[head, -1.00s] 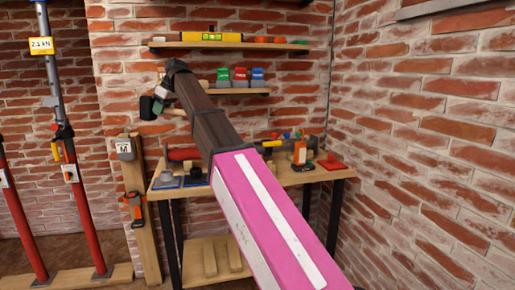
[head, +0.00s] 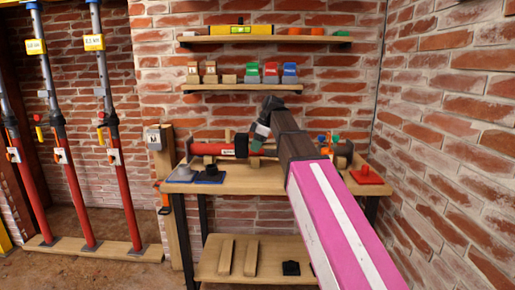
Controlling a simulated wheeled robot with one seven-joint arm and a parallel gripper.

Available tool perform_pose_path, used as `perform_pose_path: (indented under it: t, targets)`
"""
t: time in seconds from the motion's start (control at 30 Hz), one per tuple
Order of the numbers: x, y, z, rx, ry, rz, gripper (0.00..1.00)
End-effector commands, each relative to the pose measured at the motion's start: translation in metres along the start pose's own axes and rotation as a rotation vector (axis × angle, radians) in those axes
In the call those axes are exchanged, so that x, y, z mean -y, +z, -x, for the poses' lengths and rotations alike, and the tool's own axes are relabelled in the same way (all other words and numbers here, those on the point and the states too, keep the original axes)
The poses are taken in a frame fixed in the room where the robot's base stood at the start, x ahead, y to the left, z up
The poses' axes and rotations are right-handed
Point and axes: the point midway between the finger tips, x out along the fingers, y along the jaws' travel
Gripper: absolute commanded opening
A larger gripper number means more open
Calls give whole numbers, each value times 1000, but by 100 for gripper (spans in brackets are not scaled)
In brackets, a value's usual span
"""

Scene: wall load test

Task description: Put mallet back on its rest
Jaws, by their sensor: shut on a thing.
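My gripper (head: 257,141) is above the workbench, in front of a long red tube, and mostly seen from behind. It is shut on the mallet, whose dark head (head: 241,146) shows just left of the fingers. The handle is mostly hidden by my gripper and arm. The workbench (head: 262,184) stands against the brick wall. I cannot tell which thing on it is the mallet's rest.
The red tube (head: 211,149) lies along the back of the bench. A blue tray (head: 206,180) and grey block (head: 183,173) sit left, a red piece (head: 366,176) right. Shelves (head: 240,87) hang above. Red props (head: 120,190) stand left.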

Motion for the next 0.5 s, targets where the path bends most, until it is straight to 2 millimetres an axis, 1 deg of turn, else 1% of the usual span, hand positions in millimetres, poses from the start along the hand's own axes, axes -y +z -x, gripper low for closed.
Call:
perform_pose_path:
  t: [0.03, 0.1, 0.27, 0.5]
  targets:
    - [3, 4, -3, 1, -4, 8, 0]
    - [4, 7, -5, 2, -6, 17, 0]
    - [4, 9, -9, 2, -8, 18, 0]
    - [4, 14, -22, 2, -7, 17, 0]
